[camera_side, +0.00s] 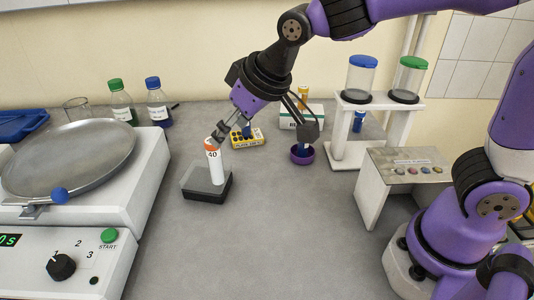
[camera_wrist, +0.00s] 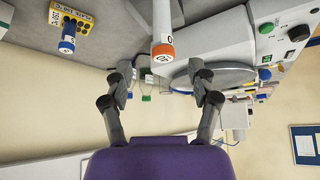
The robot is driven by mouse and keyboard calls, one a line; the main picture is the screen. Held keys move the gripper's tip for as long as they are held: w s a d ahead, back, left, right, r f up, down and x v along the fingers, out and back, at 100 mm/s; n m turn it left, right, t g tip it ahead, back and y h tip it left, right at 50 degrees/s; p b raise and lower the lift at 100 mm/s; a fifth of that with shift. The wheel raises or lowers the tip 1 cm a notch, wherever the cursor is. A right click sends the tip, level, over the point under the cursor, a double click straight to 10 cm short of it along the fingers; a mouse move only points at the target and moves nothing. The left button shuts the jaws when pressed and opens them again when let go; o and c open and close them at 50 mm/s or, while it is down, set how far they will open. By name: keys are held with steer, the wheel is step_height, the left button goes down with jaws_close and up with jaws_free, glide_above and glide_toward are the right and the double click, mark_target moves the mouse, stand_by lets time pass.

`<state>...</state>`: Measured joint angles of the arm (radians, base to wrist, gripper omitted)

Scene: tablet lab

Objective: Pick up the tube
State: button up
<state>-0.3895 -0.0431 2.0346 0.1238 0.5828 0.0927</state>
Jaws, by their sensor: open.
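The tube (camera_side: 213,165) is white with an orange cap and the number 40. It stands upright in a small dark block (camera_side: 207,194) with a grey top. My gripper (camera_side: 222,132) is tilted, with its fingertips close to the cap; from the side I cannot tell whether they touch it. In the wrist view, the tube (camera_wrist: 163,25) comes down from the top edge, its orange cap (camera_wrist: 163,52) lying toward the gap between the spread fingers. My gripper (camera_wrist: 164,72) is open there, with nothing held between the fingers.
A white machine with a round metal plate (camera_side: 70,160) stands at left. Behind are a yellow rack (camera_side: 247,138), a purple bowl (camera_side: 302,154) and bottles (camera_side: 121,102). A white stand (camera_side: 345,140) with two lidded containers is at right. The grey table (camera_side: 290,230) is clear in front.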

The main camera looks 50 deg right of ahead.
mark_target(214, 153)
steer(key=x, duration=0.8)
steer(key=shift+w+a+f, duration=0.2)
steer(key=shift+w+a, duration=0.05)
steer(key=shift+c, duration=0.4)
jaws_close()
